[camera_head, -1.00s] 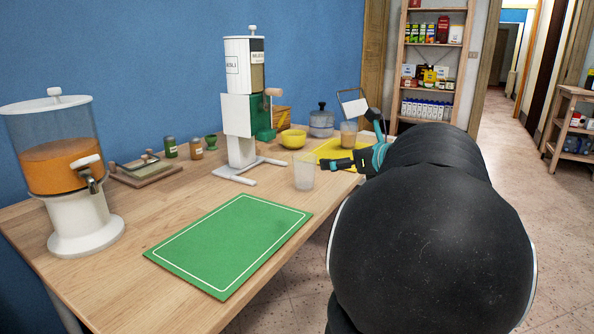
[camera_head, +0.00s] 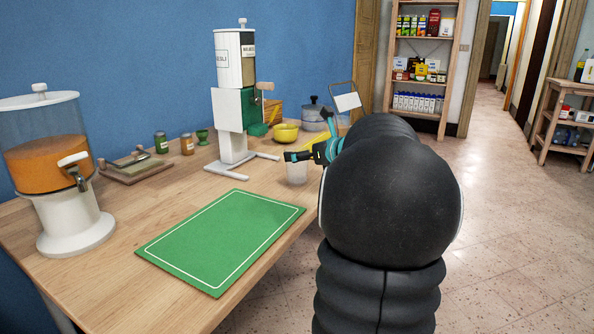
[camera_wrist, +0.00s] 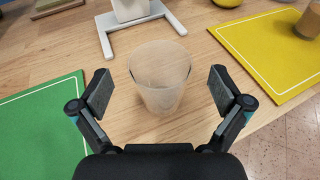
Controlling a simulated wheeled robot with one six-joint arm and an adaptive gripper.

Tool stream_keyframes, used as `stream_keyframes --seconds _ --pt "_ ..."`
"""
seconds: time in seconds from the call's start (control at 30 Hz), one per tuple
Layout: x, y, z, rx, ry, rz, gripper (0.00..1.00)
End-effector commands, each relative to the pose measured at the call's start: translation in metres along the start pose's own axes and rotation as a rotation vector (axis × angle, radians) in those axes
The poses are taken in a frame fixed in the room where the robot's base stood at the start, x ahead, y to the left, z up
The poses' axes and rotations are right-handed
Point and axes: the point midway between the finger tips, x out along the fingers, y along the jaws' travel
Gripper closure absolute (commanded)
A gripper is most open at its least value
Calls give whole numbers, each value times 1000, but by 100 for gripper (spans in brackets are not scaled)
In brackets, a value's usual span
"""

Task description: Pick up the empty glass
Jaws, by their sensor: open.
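The empty glass (camera_wrist: 159,76) is clear and stands upright on the wooden table. In the wrist view it lies ahead of and between the two open fingers of my gripper (camera_wrist: 160,95), with a visible gap on each side. In the head view the glass (camera_head: 297,173) is partly covered by my gripper (camera_head: 307,154), which is at the level of its upper part. My arm hides the area to the right of it.
A green mat (camera_head: 222,240) lies in front, and a yellow mat (camera_wrist: 273,45) lies to the right with another glass (camera_wrist: 308,20). The cereal dispenser's white stand (camera_head: 234,152) is close behind the glass. A juice dispenser (camera_head: 70,215) stands at the left.

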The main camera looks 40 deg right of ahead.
Motion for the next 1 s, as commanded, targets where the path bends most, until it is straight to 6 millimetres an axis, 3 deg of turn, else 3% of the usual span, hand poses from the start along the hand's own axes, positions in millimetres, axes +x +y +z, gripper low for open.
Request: stream_keyframes --seconds 0.2,0.47,0.8,1.0 --pt "30 0 1 1 0 1 0" --pt "32 0 0 0 0 0 3" --pt "32 0 0 0 0 0 88" --pt "32 0 1 0 0 -1 89"
